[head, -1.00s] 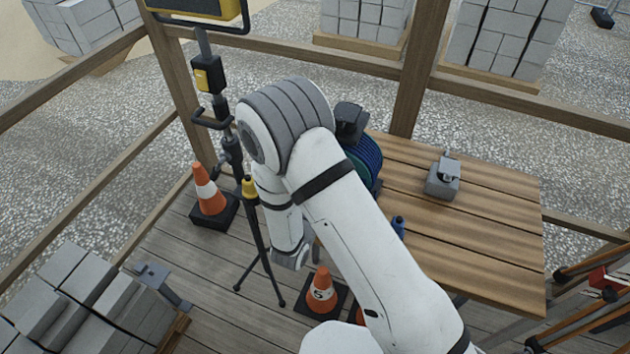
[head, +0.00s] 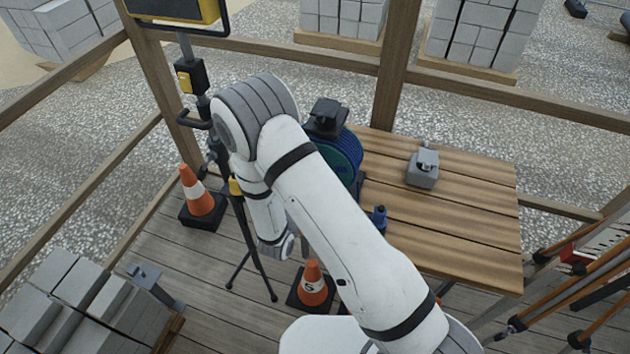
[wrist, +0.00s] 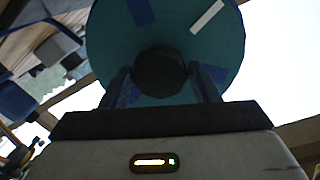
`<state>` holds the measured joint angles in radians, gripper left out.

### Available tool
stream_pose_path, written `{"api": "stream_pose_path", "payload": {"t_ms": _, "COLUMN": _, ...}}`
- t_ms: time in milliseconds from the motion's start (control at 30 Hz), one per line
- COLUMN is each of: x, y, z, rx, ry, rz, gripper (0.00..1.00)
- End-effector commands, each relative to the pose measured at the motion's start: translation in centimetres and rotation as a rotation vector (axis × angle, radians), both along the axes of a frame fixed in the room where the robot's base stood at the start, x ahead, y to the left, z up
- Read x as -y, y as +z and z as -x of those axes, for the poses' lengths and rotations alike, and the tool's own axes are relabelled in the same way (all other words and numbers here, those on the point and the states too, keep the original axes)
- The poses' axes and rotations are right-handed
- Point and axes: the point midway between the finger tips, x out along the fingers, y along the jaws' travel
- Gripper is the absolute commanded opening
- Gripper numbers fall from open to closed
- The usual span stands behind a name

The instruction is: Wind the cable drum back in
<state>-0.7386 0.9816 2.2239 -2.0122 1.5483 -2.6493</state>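The cable drum (head: 347,150), blue-green with a black part (head: 326,117) on top, stands at the left end of the wooden table, partly hidden behind my arm. In the wrist view, its round teal face (wrist: 108,45) with blue patches and a white strip fills the upper middle, a dark round hub at its centre. My gripper (wrist: 162,80) has its two fingers apart, pointing at the drum face, on either side of the hub in the picture. Gaps show between fingers and hub; I cannot tell how far off the face is. My arm hides the gripper in the head view.
The table (head: 450,235) carries a grey device (head: 424,168) and a small blue object (head: 378,218). Orange cones (head: 198,190), a black tripod stand (head: 250,245) and stacked grey blocks (head: 90,305) stand left and below. Wooden rails (head: 300,55) run behind.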

Motion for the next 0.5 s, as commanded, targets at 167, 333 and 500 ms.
{"api": "stream_pose_path", "payload": {"t_ms": 167, "x": 0.1, "y": 0.03, "z": 0.0, "rx": 0.001, "ry": -0.003, "rz": 0.0, "gripper": 0.7}}
{"api": "stream_pose_path", "payload": {"t_ms": 333, "x": 0.13, "y": 0.07, "z": 0.0, "rx": 0.002, "ry": -0.003, "rz": 0.001, "gripper": 0.73}}
{"api": "stream_pose_path", "payload": {"t_ms": 500, "x": -0.06, "y": 0.05, "z": 0.34, "rx": 0.002, "ry": -0.002, "rz": 0.001, "gripper": 0.73}}
